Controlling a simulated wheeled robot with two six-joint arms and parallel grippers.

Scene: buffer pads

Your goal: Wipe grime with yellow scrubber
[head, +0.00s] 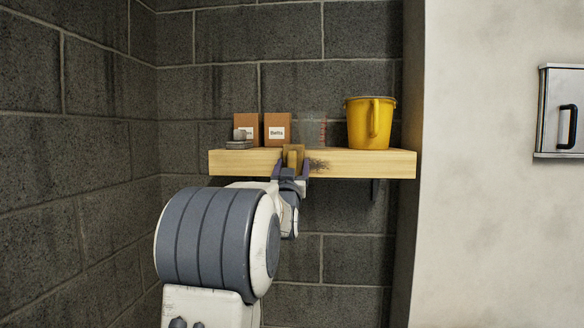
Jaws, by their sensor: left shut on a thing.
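My left gripper (290,173) is shut on the yellow scrubber (292,158), in front of the front edge of the wooden shelf (372,164). Part of the scrubber is hidden by the gripper. A dark patch of grime (318,165) shows on the shelf's front edge, just right of the scrubber. I cannot tell whether the scrubber touches the shelf. My right gripper is not in view.
On the shelf stand two brown boxes (278,129), a small grey object (239,140), a clear container (312,128) and a yellow bucket (366,123). A metal wall cabinet (560,112) hangs at the right. Dark block walls enclose the left and back.

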